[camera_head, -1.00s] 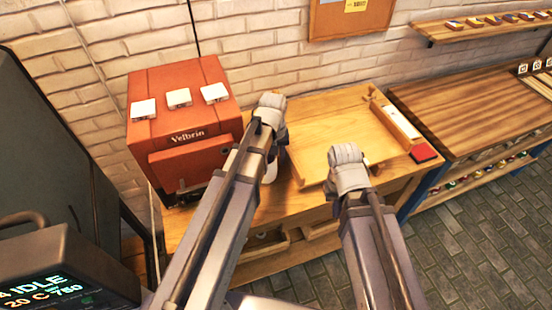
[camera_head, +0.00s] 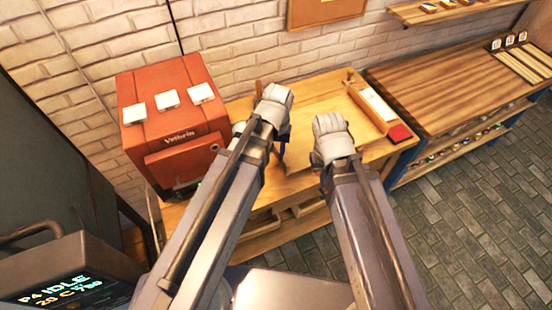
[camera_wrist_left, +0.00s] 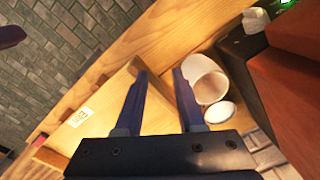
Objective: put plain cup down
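A plain white cup (camera_wrist_left: 207,82) shows in the left wrist view on the wooden table, its mouth facing the camera. A small white round piece (camera_wrist_left: 220,112) is next to it; I cannot tell what it is. My left gripper (camera_wrist_left: 160,80) is open, with nothing seen between its fingers. The cup is outside the right-hand finger in that view, partly behind it; I cannot tell whether they touch. In the head view my left gripper (camera_head: 282,135) is over the table beside the red machine, mostly hidden by its wrist. My right gripper's fingers are hidden behind its wrist.
The red Velbrin machine (camera_head: 175,120) stands at the table's left end. A wooden board (camera_head: 310,98) lies on the table (camera_head: 240,222), with a long box (camera_head: 372,108) and red pad (camera_head: 399,133) at right. A second bench (camera_head: 450,85) is farther right.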

